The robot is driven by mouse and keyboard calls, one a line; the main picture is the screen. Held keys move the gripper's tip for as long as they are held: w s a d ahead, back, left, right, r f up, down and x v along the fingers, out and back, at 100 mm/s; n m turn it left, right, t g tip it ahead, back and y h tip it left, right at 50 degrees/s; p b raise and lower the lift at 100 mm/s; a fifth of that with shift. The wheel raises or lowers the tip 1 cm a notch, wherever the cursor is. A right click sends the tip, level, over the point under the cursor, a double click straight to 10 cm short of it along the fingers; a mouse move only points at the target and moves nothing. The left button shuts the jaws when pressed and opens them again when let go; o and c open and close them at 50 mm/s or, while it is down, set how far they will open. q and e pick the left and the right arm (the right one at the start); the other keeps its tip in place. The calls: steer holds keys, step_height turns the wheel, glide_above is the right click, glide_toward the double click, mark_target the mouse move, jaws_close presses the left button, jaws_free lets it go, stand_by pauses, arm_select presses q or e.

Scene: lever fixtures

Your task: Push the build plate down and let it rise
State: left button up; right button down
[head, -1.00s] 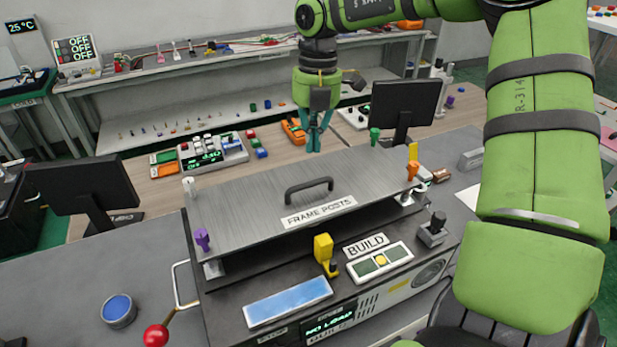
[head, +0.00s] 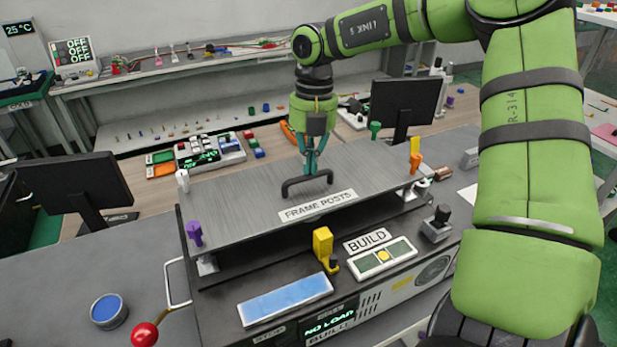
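The build plate (head: 245,190) is a grey brushed-metal slab with a "FRAME POSTS" label and a dark arched handle (head: 300,184). Coloured posts stand at its corners: white (head: 183,180), purple (head: 195,233), green (head: 375,130) and orange (head: 416,162). A gap shows between the plate and the dark base below. My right gripper (head: 311,173) points down at the handle, its teal fingertips right behind or at the bar. I cannot tell whether it touches the handle or how far its fingers are apart. My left gripper is not in view.
On the base's front are a "BUILD" panel (head: 382,258), a yellow block (head: 323,243), a blue panel (head: 285,298) and a "NO LOAD" display (head: 329,319). A red-ball lever (head: 145,335) and a blue disc (head: 107,310) are at left. Monitors (head: 80,186) (head: 405,103) flank the plate.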

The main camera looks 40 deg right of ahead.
step_height(320, 180, down, 3)
steer(key=b, duration=0.2)
steer(key=shift+b, duration=0.4)
steer(key=shift+s+r, duration=0.1)
steer(key=shift+r, duration=0.1)
steer(key=shift+w+d+r+p, duration=0.2)
steer(key=shift+d+r+p, duration=0.1)
steer(key=shift+d, duration=0.15)
steer(key=shift+w+d+r+p, duration=0.2)
steer(key=shift+d+p, duration=0.1)
steer(key=shift+d, duration=0.1)
steer(key=shift+w+d, duration=0.15)
steer(key=shift+d, duration=0.15)
steer(key=shift+w+d+f, duration=0.15)
steer(key=shift+d, duration=0.3)
steer(key=shift+a+r, duration=0.15)
steer(key=shift+r, duration=0.3)
step_height(320, 180, up, 11)
steer(key=d, duration=0.1)
steer(key=shift+w+d, duration=0.25)
